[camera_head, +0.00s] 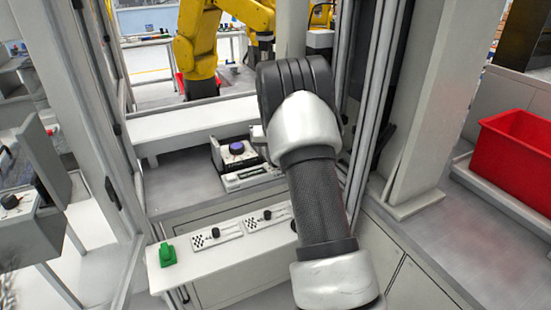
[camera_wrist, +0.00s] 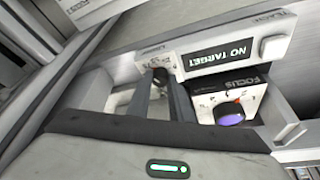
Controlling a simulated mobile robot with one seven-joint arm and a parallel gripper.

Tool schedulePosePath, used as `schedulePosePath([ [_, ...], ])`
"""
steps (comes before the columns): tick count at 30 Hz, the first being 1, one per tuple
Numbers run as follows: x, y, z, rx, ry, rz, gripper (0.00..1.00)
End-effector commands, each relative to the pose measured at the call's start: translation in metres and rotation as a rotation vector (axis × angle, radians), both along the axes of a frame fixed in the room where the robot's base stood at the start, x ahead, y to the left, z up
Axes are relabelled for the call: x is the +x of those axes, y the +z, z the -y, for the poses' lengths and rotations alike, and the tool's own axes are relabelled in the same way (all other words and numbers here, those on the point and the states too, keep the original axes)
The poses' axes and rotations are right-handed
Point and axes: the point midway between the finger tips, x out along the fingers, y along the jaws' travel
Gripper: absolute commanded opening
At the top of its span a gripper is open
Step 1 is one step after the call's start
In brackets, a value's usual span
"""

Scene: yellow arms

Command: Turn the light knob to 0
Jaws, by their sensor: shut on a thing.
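The control panel (camera_wrist: 228,57) with a "NO TARGET" display fills the upper middle of the wrist view. The dark light knob (camera_wrist: 160,74) is at the panel's left end, below small lettering that seems to read "LIGHT". My gripper (camera_wrist: 161,82) has its two dark fingers at this knob, one on each side, shut on it. The fingers cover most of the knob, so I cannot read its setting. In the head view the panel (camera_head: 250,178) shows on the grey bench, and my arm hides its right end, the knob and my gripper.
A box marked "FOCUS" (camera_wrist: 245,84) with a purple-topped knob (camera_wrist: 229,112) stands beside the panel, close to my fingers. A front ledge holds a green block (camera_head: 167,255) and two small knob plates (camera_head: 215,236). A red bin (camera_head: 513,160) stands at right; frame posts flank the bench.

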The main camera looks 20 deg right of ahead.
Motion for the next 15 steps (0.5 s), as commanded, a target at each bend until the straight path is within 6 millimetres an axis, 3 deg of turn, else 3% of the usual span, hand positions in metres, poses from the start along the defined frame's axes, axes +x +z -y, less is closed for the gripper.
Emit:
schedulePosePath([
  [15,0.0032,0.0006,-0.0042,-0.003,-0.484,-0.001,0.0],
])
